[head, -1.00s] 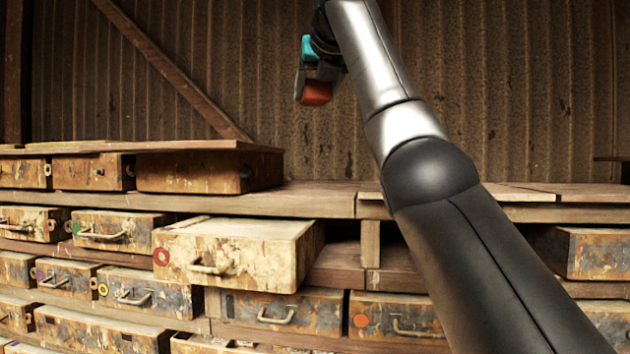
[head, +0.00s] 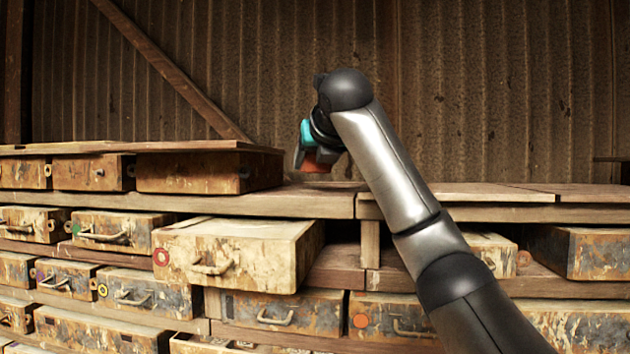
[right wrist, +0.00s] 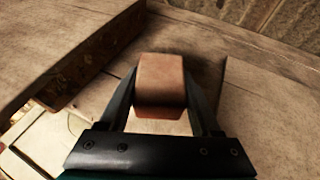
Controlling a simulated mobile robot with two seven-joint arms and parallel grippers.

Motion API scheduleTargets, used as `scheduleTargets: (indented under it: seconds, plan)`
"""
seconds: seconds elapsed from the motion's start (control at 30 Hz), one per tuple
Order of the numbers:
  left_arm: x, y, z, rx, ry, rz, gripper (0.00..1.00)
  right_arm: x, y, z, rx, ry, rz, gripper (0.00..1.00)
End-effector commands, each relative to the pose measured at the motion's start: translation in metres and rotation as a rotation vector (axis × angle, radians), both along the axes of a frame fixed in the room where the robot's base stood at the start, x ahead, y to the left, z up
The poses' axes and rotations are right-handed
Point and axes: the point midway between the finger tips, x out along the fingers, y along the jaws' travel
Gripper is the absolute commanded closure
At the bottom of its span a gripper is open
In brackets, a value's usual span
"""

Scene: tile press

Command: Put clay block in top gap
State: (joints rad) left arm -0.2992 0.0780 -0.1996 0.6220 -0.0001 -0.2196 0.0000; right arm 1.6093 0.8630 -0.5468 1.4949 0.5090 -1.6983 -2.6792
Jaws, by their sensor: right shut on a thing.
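The clay block (head: 317,162) is orange-brown, and it shows closer in the right wrist view (right wrist: 160,84). My right gripper (head: 314,157) is shut on it, with a finger on each side of the block in the right wrist view. The gripper holds the block just above the top planks, right of the raised board. Whether the block touches the planks I cannot tell. A dark patch lies beside the block in the right wrist view; whether it is a gap or shadow is unclear. I cannot make out the top gap for sure. My left gripper is out of view.
Boxes (head: 205,172) under a raised board (head: 130,147) stand left of the gripper. A pulled-out drawer (head: 245,250) juts forward below the shelf top (head: 200,201). Corrugated wall (head: 480,90) stands behind. The planks at right (head: 510,192) are clear.

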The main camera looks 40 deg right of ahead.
Motion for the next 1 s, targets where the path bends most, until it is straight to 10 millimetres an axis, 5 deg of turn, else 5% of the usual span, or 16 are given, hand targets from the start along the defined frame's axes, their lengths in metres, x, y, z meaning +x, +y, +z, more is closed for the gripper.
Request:
scheduleTargets:
  seconds: [0.4, 0.83, 0.87, 1.0]
  plan:
    - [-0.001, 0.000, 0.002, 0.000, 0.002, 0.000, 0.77, 0.000, 0.000, -0.034, -0.001, -0.002, 0.000, 1.00]
    - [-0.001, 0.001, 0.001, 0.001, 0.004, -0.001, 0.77, -0.001, 0.000, -0.039, -0.001, -0.003, 0.000, 1.00]
    - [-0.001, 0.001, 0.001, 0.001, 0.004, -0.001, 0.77, 0.000, 0.000, -0.040, 0.000, -0.001, 0.000, 0.33]
    - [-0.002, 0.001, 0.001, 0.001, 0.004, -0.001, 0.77, 0.000, 0.000, -0.039, 0.000, -0.001, 0.000, 0.17]
